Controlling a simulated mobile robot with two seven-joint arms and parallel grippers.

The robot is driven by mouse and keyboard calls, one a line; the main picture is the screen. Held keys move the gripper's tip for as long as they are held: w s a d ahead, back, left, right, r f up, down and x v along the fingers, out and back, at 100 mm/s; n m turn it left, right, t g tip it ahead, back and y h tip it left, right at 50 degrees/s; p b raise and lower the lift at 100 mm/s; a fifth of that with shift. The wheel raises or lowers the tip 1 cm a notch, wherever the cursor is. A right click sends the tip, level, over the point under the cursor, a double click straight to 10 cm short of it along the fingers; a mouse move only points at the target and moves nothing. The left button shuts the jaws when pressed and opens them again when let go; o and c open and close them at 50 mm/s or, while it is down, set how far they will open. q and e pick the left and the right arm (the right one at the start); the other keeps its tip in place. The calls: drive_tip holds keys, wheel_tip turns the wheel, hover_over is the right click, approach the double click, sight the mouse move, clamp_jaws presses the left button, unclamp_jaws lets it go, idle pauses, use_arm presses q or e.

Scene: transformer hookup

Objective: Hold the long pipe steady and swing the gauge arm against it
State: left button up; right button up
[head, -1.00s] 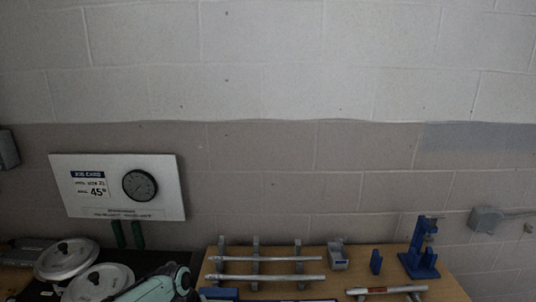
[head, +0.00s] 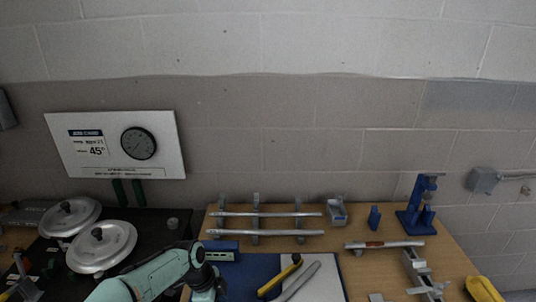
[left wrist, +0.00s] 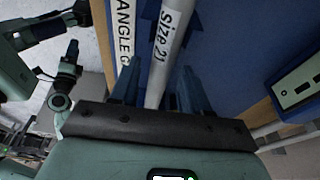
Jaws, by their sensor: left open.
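In the left wrist view a silver pipe (left wrist: 172,50) with a "size 2…" label lies over a blue board (left wrist: 230,50), beside a white "ANGLE G…" strip (left wrist: 125,32). My left gripper (left wrist: 160,85) is open, its fingers on either side of the pipe. In the head view my left gripper (head: 212,288) is at the left of the blue board (head: 240,270), low in the picture. A yellow-and-black arm (head: 280,277), apparently the gauge arm, lies slanted on the board, with a grey bar (head: 300,281) beside it. My right gripper is not clearly seen.
A rack (head: 255,222) holds two silver pipes at the back. A pipe with a brown band (head: 385,245) lies to the right, near a blue stand (head: 415,212). Two round lidded things (head: 101,246) are at left. The job card (head: 115,145) reads 45°.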

use_arm(q)
drive_tip(key=c, duration=0.8)
drive_tip(key=o, duration=1)
drive_tip(key=shift+c, duration=0.2)
drive_tip(key=shift+r, duration=0.1)
